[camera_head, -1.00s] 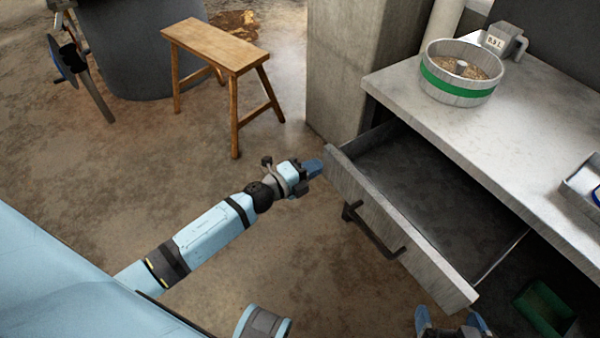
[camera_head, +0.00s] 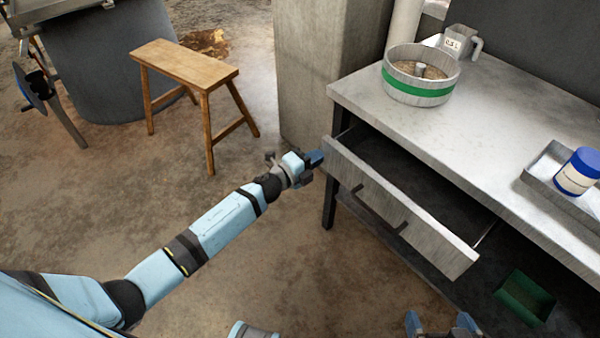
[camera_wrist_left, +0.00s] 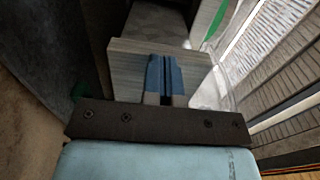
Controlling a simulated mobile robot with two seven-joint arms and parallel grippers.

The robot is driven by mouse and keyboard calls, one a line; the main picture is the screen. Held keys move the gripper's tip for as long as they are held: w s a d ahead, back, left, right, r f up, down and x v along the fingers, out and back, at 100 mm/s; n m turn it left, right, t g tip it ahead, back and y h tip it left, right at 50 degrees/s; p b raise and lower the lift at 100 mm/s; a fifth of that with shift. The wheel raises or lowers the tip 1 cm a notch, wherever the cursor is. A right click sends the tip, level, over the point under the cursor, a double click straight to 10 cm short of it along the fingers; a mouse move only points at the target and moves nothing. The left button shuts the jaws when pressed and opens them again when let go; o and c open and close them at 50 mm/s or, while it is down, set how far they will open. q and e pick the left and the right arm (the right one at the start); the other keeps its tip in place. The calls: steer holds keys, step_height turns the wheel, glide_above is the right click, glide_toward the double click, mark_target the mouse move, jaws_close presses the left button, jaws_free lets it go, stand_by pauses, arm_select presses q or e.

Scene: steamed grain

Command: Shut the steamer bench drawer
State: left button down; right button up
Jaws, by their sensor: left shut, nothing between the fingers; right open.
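The steamer bench drawer (camera_head: 440,243) is partly open. Its grey front with a dark handle (camera_head: 380,210) stands out from the bench (camera_head: 470,140), and its dark inside shows behind. My left gripper (camera_head: 316,157) is shut and empty at the left end of the drawer front. In the left wrist view the shut blue fingers (camera_wrist_left: 163,78) lie before the drawer front (camera_wrist_left: 125,62); I cannot tell whether they touch it. My right gripper (camera_head: 442,326) is open and empty at the bottom edge, below the drawer front, its lower part cut off.
On the bench top stand a round pot with a green band (camera_head: 420,80), a measuring jug (camera_head: 458,43) and a metal tray (camera_head: 540,172) with a blue-lidded jar (camera_head: 578,172). A green bin (camera_head: 525,298) sits below. A wooden stool (camera_head: 185,65) stands back left; the floor between is clear.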

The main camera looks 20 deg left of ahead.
arm_select(q)
steer(key=b, duration=0.1)
glide_toward(353, 134)
steer(key=w+f, duration=0.2)
steer(key=w, duration=0.1)
steer(key=b+x, duration=0.3)
steer(key=x, duration=0.5)
steer(key=shift+w+d, duration=0.1)
steer(key=shift+d, duration=0.1)
steer(key=shift+w+d, duration=0.15)
steer(key=shift+w, duration=0.1)
steer(key=shift+w+r, duration=0.1)
steer(key=shift+r, duration=0.3)
arm_select(e)
steer(key=w+a+r+t+y, duration=0.2)
steer(key=a+r+t, duration=0.1)
steer(key=r, duration=0.3)
steer(key=shift+a+r, duration=0.25)
steer(key=shift+a, duration=0.05)
